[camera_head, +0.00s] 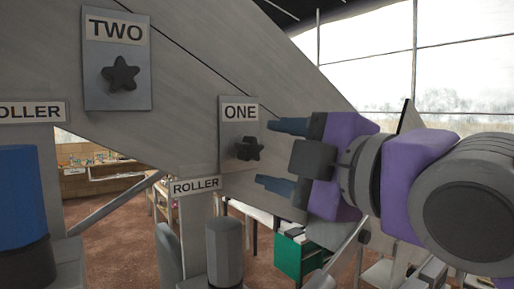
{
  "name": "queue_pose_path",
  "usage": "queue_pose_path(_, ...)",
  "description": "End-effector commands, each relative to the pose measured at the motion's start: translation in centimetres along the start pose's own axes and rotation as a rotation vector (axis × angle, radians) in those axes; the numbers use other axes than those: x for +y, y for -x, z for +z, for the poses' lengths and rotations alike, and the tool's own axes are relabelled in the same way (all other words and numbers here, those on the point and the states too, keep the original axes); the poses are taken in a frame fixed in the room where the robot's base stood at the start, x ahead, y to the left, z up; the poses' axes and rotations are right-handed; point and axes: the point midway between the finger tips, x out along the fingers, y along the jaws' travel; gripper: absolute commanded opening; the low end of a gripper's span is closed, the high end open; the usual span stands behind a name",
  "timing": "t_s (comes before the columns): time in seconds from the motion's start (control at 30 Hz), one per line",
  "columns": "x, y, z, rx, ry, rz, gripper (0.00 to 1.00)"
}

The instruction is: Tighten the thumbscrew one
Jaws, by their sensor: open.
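The thumbscrew one (249,148) is a dark star-shaped knob on a grey plate labelled ONE (239,111), fixed to a slanted grey panel. My gripper (268,154) comes from the right with its two blue-grey fingers apart, one above and one below the knob's height. The fingertips appear just right of the knob in the picture, and nothing is seen between them. How far they are from the panel in depth I cannot tell. The knob is fully in view.
A second star knob (121,76) sits on a plate labelled TWO at the upper left. A blue roller (22,210) stands at the left edge and a grey roller (225,248) below knob one. Tables and a green box (292,257) stand behind.

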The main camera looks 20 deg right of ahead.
Motion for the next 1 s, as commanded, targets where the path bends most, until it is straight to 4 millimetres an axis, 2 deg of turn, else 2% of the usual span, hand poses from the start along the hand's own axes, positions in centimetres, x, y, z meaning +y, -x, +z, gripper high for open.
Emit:
queue_pose_path(0.27, -0.1, -0.2, -0.3, 0.0, -0.002, 0.0, 0.62)
queue_pose_path(1.0, -0.1, -3.5, -0.3, -0.001, -0.002, -0.002, 0.62)
